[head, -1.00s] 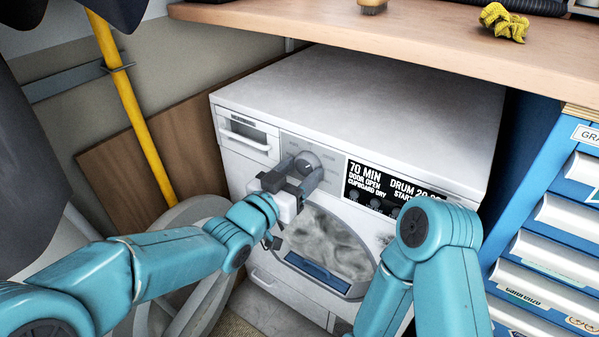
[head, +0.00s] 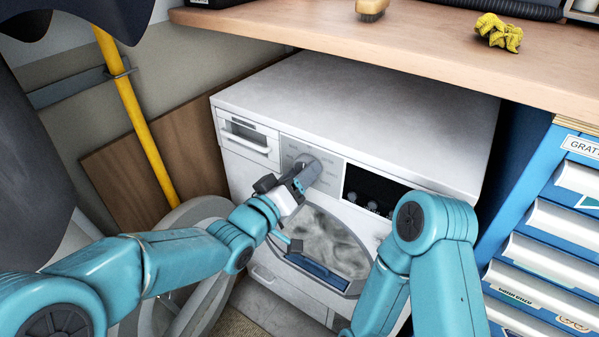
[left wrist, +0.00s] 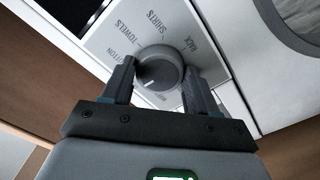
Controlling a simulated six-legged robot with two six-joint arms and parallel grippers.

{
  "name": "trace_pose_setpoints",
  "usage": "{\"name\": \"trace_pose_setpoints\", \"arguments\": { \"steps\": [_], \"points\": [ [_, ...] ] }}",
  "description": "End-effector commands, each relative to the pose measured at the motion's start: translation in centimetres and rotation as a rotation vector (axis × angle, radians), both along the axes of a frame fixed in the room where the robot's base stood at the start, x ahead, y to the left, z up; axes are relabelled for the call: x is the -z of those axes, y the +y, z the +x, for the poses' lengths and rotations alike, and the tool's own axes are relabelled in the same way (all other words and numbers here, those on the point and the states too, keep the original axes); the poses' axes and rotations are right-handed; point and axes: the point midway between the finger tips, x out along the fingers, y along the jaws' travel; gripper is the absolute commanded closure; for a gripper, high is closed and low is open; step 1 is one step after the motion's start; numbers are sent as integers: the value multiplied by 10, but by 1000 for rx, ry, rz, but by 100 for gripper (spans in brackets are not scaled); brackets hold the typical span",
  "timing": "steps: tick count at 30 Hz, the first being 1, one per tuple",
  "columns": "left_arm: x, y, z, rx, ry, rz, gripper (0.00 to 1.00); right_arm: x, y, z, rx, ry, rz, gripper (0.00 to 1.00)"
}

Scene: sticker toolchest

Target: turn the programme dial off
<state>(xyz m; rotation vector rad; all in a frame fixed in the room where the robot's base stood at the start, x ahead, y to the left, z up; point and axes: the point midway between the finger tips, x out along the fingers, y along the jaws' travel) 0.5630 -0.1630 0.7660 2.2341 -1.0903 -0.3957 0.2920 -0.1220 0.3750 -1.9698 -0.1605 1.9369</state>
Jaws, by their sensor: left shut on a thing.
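The programme dial (head: 306,160) is a round grey knob on the front panel of the white dryer (head: 375,110). My left gripper (head: 304,172) is at the panel with its jaws shut on the dial. In the left wrist view the dial (left wrist: 162,66) sits between the two dark fingers (left wrist: 155,78). A white mark on it points towards the gripper's palm, slightly left. The labels TOWELS, SHIRTS and RACK are legible around it; others are partly hidden. The display (head: 376,191) is dark, with no text lit. My right gripper is out of view; only its arm shows.
A wooden worktop (head: 420,50) overhangs behind the dryer, with a yellow crumpled cloth (head: 498,33) and a brush (head: 371,9). A blue drawer cabinet (head: 545,220) stands right. A yellow pole (head: 137,120) leans at left. The dryer top is clear.

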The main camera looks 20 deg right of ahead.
Motion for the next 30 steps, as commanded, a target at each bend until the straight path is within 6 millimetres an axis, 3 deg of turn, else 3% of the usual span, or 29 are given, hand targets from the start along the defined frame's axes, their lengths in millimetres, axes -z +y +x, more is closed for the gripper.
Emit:
{"name": "trace_pose_setpoints", "arguments": {
  "steps": [22,23,24,30],
  "points": [
    [2,-1,-1,2,73,-51,72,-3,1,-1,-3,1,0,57],
    [2,-1,-1,2,73,-51,32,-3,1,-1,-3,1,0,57],
    [2,-1,-1,2,72,-52,19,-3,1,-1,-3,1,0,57],
    [1,0,-1,1,71,-53,16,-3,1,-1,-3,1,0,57]
  ]
}}
